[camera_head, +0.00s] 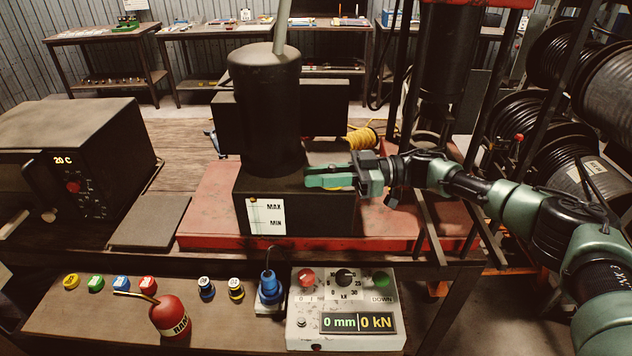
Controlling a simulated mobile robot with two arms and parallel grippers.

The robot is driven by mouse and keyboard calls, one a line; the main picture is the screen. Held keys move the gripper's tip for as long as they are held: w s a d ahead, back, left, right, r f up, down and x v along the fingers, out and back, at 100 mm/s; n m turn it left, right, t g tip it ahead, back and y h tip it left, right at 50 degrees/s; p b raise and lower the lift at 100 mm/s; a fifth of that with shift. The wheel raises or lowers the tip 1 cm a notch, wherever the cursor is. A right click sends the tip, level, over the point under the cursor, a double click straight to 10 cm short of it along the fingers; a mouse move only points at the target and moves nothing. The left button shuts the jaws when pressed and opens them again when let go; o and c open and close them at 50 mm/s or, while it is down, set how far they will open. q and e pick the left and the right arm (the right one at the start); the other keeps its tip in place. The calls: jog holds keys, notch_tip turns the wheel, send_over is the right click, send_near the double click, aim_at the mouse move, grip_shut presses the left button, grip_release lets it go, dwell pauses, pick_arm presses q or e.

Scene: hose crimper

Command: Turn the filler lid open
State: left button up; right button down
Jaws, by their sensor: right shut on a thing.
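The black pump unit has a box-shaped tank (330,213) with a white MAX/MIN level gauge (265,216) on its front. A tall black cylinder (264,100) stands on the tank. My right gripper (312,177), with green fingers, reaches in from the right, level, just over the right part of the tank's top. It is shut on the filler lid there. The fingers hide the lid, so its turn angle cannot be seen. My left gripper is out of view.
The cylinder rises close left of my right fingers. A red base plate (210,205) lies under the tank. In front are a control box (345,330) reading 0 mm and 0 kN, and a red oil can (169,316). A black oven-like box (75,150) stands left; hose reels (520,115) are right.

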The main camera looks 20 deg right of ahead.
jog(key=shift+s+d+r+n+g+b, duration=0.15)
jog(key=shift+n+g+b, duration=0.35)
jog(key=shift+g, duration=0.3)
jog(key=shift+s+r, duration=0.1)
jog(key=shift+r, duration=0.05)
jog(key=c, duration=1.4)
grip_release()
jog(key=shift+o, duration=0.3)
jog(key=shift+s, duration=0.1)
